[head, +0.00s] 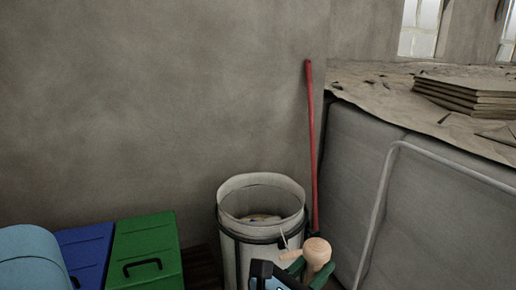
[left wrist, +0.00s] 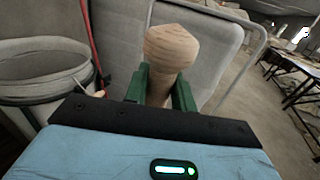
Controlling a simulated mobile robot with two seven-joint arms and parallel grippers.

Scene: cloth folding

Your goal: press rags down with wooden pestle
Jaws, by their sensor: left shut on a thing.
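The wooden pestle (head: 317,252) has a pale, rounded head. My left gripper (head: 306,271) is shut on it with green fingers, just right of the white bin (head: 231,243). The left wrist view shows the pestle (left wrist: 171,50) standing up between the fingers. A small patch of rags (head: 262,218) shows inside the bin, below the rim; most of them are hidden by the wall. The pestle is outside the bin. In the left wrist view the bin (left wrist: 40,85) is at the left. My right gripper is not in view.
A red-handled pole (head: 311,140) leans at the wall behind the bin. A grey padded block (head: 365,170) with a metal rail (head: 380,190) stands at the right. Green (head: 147,245) and blue (head: 85,250) boxes stand left of the bin. Stacked cardboard (head: 470,92) lies at the upper right.

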